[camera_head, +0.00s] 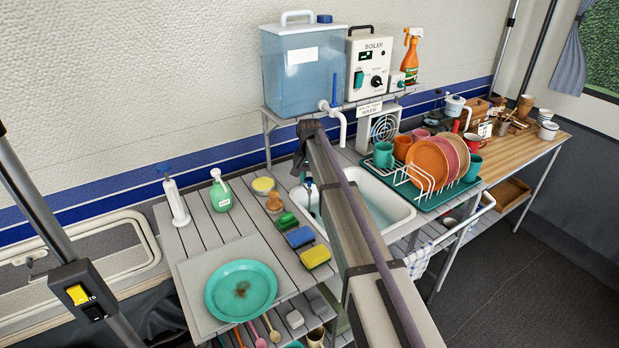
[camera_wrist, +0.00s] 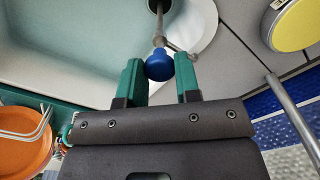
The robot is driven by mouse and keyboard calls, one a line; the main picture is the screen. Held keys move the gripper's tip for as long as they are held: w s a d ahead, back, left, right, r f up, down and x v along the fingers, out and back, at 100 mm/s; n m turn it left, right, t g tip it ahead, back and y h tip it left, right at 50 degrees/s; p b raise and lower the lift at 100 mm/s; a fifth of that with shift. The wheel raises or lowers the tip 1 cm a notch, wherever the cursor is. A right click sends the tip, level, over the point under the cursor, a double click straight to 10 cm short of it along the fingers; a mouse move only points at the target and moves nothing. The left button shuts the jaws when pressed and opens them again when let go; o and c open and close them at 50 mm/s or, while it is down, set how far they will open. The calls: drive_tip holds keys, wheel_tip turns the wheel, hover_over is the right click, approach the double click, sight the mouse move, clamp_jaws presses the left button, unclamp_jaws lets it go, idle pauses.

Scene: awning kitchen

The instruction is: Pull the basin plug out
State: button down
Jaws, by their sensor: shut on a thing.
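In the wrist view my gripper (camera_wrist: 160,62) has its two green fingers on either side of a round blue knob (camera_wrist: 159,69) and is shut on it. A thin grey rod or cord runs from the knob to a dark round spot (camera_wrist: 156,5) at the top edge of the picture; I cannot tell whether the plug is seated there. The pale basin (camera_wrist: 70,45) fills the upper left of that view. In the head view the basin (camera_head: 407,219) is white with greenish water inside, and my arm crosses in front of it. The gripper is mostly hidden there.
A dish rack with plates (camera_head: 430,165) stands right of the basin. Sponges (camera_head: 315,257), a teal plate (camera_head: 241,290), a soap bottle (camera_head: 221,192) and a yellow-topped tin (camera_head: 263,185) sit to the left. A white tap (camera_head: 337,118) hangs above the basin's back.

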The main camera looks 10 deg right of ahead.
sight(310, 179)
wheel_tip(310, 179, up, 4)
drive_tip(key=p, duration=0.4)
drive_tip(key=shift+r, duration=0.15)
drive_tip(key=shift+w+f, duration=0.1)
drive_tip(key=shift+f, duration=0.15)
drive_tip(key=c, duration=0.8)
unclamp_jaws()
wheel_tip(310, 179, up, 11)
drive_tip(key=p, duration=1)
drive_tip(key=shift+p, duration=0.35)
